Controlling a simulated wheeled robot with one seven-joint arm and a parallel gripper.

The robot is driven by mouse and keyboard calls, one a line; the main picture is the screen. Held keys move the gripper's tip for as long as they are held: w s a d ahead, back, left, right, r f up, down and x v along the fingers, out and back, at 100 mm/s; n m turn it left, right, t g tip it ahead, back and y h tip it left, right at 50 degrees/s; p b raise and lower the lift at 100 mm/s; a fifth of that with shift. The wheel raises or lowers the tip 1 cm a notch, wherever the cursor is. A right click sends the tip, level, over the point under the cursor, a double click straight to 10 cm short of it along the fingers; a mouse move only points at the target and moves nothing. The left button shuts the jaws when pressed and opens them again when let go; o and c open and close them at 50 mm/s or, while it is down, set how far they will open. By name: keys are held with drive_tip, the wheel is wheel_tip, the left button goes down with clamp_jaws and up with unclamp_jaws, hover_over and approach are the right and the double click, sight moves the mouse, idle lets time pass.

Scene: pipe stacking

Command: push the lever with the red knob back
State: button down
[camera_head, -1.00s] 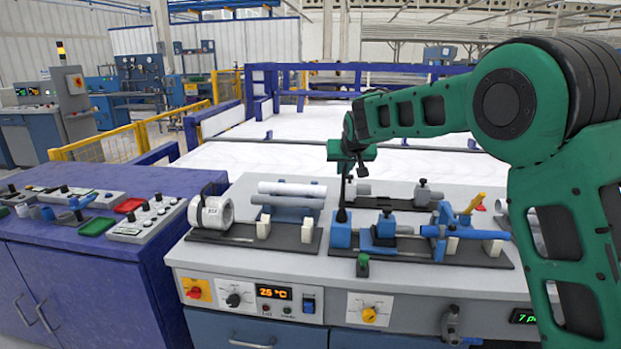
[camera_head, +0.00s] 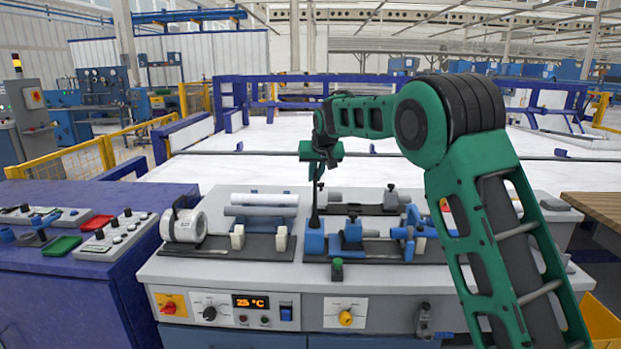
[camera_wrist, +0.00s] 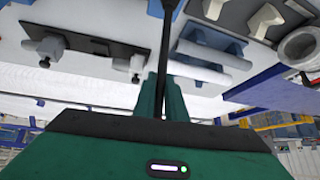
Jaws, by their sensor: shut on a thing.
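A thin black lever (camera_head: 314,206) stands nearly upright from a blue block (camera_head: 315,242) at the left end of the clamp fixture. My gripper (camera_head: 318,176) is above that block, with its jaws around the lever's upper part. In the wrist view the black rod (camera_wrist: 166,45) runs between the closed green fingers (camera_wrist: 160,96). No red knob shows on this lever; its top end is hidden at the jaws. A green knob (camera_head: 337,265) stands at the bench's front edge, apart from my gripper.
A white ring-shaped part (camera_head: 184,224) and pale pipes (camera_head: 264,200) lie left of the lever. A black rail with small clamps (camera_head: 362,204) lies behind it. The grey bench (camera_head: 230,272) has dials in front. A purple cabinet (camera_head: 90,270) with control boxes stands at the left.

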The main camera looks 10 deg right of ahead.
drive_tip(key=c, duration=1.8)
unclamp_jaws()
drive_tip(key=shift+w+d, duration=0.1)
drive_tip(key=shift+w, duration=0.15)
drive_tip(key=shift+s, duration=0.1)
drive_tip(key=shift+s+r, duration=0.1)
drive_tip(key=v, duration=1)
drive_tip(key=shift+r, duration=0.15)
